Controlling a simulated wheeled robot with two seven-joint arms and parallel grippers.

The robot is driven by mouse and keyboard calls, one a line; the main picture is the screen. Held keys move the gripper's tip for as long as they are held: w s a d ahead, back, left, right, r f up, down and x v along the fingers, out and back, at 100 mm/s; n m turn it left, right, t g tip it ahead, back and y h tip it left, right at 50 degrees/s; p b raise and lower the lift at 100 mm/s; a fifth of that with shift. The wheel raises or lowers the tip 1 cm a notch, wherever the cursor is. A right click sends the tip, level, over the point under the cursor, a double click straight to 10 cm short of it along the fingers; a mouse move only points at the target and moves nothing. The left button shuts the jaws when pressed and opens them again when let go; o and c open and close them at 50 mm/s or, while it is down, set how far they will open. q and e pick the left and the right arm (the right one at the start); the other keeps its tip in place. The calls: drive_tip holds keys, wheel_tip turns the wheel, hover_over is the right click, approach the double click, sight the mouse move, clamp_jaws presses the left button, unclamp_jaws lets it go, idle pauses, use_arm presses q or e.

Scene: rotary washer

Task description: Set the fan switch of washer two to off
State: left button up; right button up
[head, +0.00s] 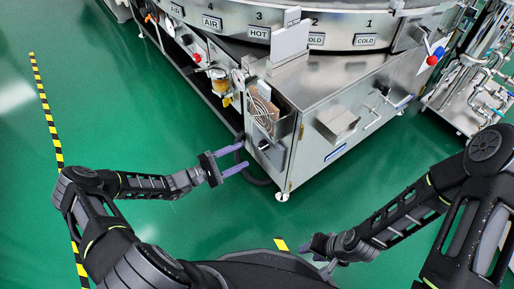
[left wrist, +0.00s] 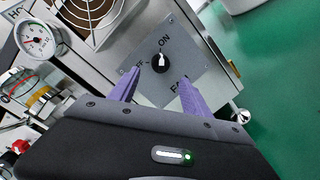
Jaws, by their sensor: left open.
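The fan switch (left wrist: 160,62) is a black round knob with a white mark on a grey plate (left wrist: 187,50) in the left wrist view. The white mark points up, towards the word ON. The OFF label at its left is partly hidden by a finger, and the FAN label is partly covered too. My left gripper (head: 243,158) is open, its purple fingers facing the washer's (head: 315,110) side panel. In the left wrist view its fingertips (left wrist: 158,80) lie either side of the knob's lower part in the picture; contact cannot be told. My right gripper (head: 318,247) is low, away from the washer.
A fan grille (left wrist: 90,15) and a round pressure gauge (left wrist: 36,40) are beside the switch plate. The green floor (head: 150,110) is clear left of the washer. Piped equipment (head: 480,85) stands at right.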

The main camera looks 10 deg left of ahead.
sight(262, 146)
use_arm(q)
drive_tip(key=b+x, duration=0.1)
drive_tip(key=x, duration=0.6)
drive_tip(key=shift+w+b, duration=0.15)
drive_tip(key=shift+b, duration=0.15)
drive_tip(key=shift+d, duration=0.15)
drive_tip(key=shift+c, duration=0.5)
clamp_jaws()
